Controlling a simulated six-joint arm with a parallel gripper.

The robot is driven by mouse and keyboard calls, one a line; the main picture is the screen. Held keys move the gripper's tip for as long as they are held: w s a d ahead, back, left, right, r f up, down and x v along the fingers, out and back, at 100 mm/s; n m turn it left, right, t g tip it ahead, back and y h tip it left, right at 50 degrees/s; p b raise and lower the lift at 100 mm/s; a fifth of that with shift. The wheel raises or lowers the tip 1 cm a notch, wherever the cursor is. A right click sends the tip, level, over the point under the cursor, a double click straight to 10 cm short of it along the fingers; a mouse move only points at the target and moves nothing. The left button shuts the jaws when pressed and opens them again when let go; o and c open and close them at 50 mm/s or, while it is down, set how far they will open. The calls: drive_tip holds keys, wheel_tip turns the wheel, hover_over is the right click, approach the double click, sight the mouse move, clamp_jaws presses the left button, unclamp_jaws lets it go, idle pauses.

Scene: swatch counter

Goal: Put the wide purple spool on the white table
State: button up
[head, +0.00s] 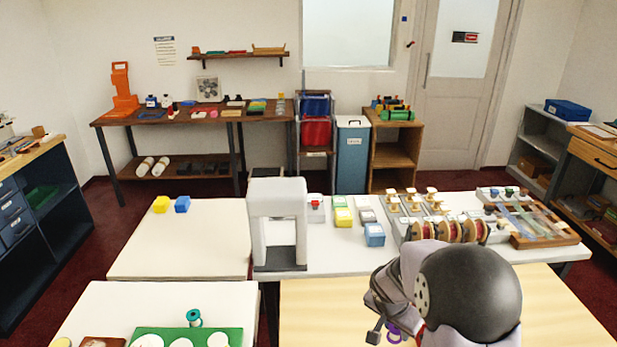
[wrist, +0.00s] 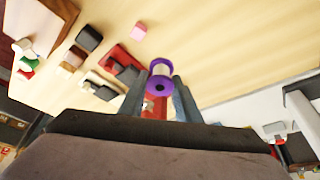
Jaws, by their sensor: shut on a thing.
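The purple spool (wrist: 160,83) has purple flanges and a pale core. It sits between the two fingers of my gripper (wrist: 158,90) in the wrist view, and the gripper is shut on it. In the head view, part of the purple spool (head: 394,334) shows beside my gripper (head: 384,335), over the pale wood table (head: 320,305). A white table (head: 190,257) stands left of the middle. Another white-topped table (head: 95,310) is at the front left, and a long white surface (head: 335,262) lies behind the wood table.
A yellow block (head: 161,204) and a blue block (head: 182,204) stand at the white table's back. A grey-white frame (head: 279,225) rises right of it. The front-left table holds a green board (head: 195,333) and a teal spool (head: 194,317). The white table's middle is clear.

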drive_tip(key=s+a+r+n+t+y, duration=0.1)
drive_tip(key=s+a+r+n+y, duration=0.1)
drive_tip(key=a+n, duration=0.7)
drive_tip(key=shift+s+a+r+y, duration=0.2)
drive_tip(key=shift+s+r+y, duration=0.1)
drive_tip(key=shift+r+y, duration=0.35)
drive_tip(key=shift+t, duration=0.3)
drive_tip(key=s+f, duration=0.3)
drive_tip(key=f, duration=0.1)
drive_tip(key=shift+s+f, duration=0.3)
drive_tip(key=shift+s, duration=0.05)
drive_tip(key=shift+f, duration=0.1)
